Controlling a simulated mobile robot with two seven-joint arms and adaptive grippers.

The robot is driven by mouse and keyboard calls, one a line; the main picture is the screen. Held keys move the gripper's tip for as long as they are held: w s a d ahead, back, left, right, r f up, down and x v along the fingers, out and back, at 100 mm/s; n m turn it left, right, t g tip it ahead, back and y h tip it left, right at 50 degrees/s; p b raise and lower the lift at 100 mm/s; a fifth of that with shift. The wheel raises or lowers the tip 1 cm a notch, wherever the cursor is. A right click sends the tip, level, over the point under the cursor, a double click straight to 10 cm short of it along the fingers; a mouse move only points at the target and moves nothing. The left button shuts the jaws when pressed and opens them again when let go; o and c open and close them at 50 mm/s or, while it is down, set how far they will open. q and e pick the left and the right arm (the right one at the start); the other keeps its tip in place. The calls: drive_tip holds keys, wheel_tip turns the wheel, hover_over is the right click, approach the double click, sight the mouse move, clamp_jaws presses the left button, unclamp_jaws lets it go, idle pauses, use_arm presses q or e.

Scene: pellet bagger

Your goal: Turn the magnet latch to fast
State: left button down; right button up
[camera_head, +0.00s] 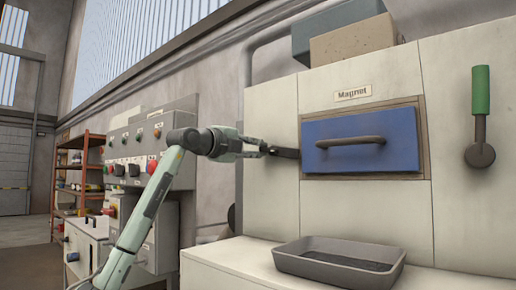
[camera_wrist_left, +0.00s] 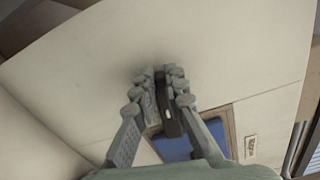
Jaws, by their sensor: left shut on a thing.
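The blue magnet drawer (camera_head: 360,142) with its dark bar handle sits closed in a brown frame under a "Magnet" label (camera_head: 353,93). The dark magnet latch (camera_head: 287,153) lies nearly level at the left side of that frame, its right end at the frame's edge. My left gripper (camera_head: 267,150) is shut on the latch from the left. In the left wrist view the latch (camera_wrist_left: 172,122) lies between the fingers (camera_wrist_left: 160,82), and the blue drawer (camera_wrist_left: 175,148) shows behind. The fingers hide part of the latch. My right gripper is in neither view.
A grey tray (camera_head: 290,262) stands on the ledge below the drawer. Boxes (camera_head: 352,41) sit on top of the machine. A control cabinet (camera_head: 150,140) stands behind my left arm.

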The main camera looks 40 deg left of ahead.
use_arm(q)
drive_tip(key=shift+f+n, duration=0.3)
drive_tip(key=shift+n, duration=0.6)
drive_tip(key=c, duration=1.6)
unclamp_jaws()
drive_tip(key=shift+o, duration=0.2)
drive_tip(key=s, duration=1.2)
drive_tip(key=shift+a, duration=0.45)
